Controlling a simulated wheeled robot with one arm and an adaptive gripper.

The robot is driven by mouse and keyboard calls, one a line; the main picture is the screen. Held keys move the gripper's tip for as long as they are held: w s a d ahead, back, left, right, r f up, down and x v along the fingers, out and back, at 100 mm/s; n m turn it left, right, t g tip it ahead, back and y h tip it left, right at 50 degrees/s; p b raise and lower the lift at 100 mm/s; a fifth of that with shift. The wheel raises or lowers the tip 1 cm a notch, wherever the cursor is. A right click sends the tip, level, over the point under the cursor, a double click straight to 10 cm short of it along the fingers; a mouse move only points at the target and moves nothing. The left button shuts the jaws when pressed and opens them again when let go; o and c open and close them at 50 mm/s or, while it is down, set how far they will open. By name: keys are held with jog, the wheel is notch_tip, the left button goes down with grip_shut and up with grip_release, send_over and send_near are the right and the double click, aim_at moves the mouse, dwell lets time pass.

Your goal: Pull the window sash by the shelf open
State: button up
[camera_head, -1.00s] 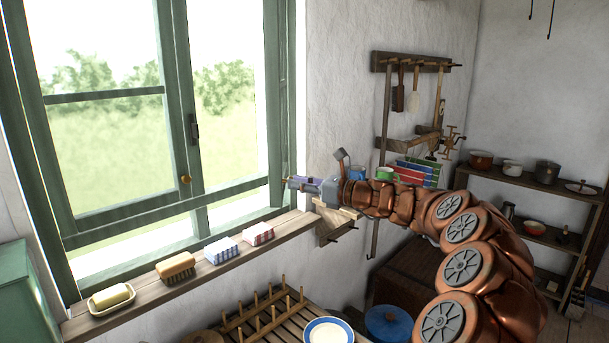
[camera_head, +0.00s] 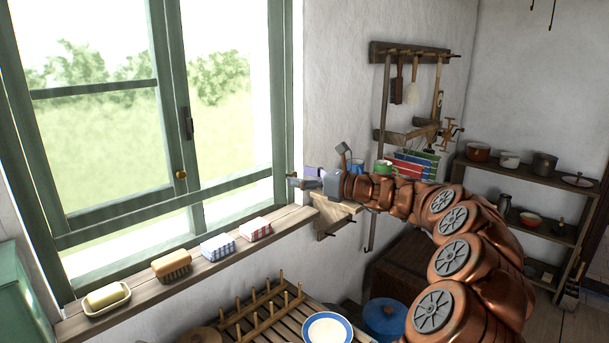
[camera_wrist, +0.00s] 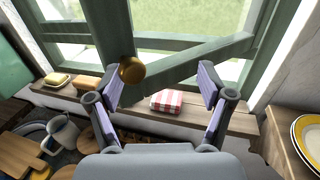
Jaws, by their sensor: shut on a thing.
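The window has green-framed sashes (camera_head: 180,110) with glass. A brass knob (camera_head: 181,174) sits on the middle stile, and another small brass knob (camera_head: 291,174) shows by the right edge of the window. My gripper (camera_head: 297,183) is at that right edge, above the sill. In the wrist view a green stile with a brass knob (camera_wrist: 131,70) is close ahead, the knob beside my left fingertip.
The sill (camera_head: 145,290) holds soap (camera_head: 107,297), a brush (camera_head: 171,265) and folded striped cloths (camera_head: 256,228). A small wooden shelf (camera_head: 335,213) is under my wrist. Below are a peg rack (camera_head: 265,312) and a plate (camera_head: 327,329). Pots stand on shelves at right.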

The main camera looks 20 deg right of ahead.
jog(key=shift+s+d+r, duration=0.2)
jog(key=shift+s+r, duration=0.2)
jog(key=shift+s, duration=0.2)
jog(key=shift+s+a+r, duration=0.1)
jog(key=shift+s+a, duration=0.1)
jog(key=shift+s, duration=0.05)
jog(key=shift+s, duration=0.1)
jog(key=v, duration=1.1)
jog(key=shift+s+d, duration=0.3)
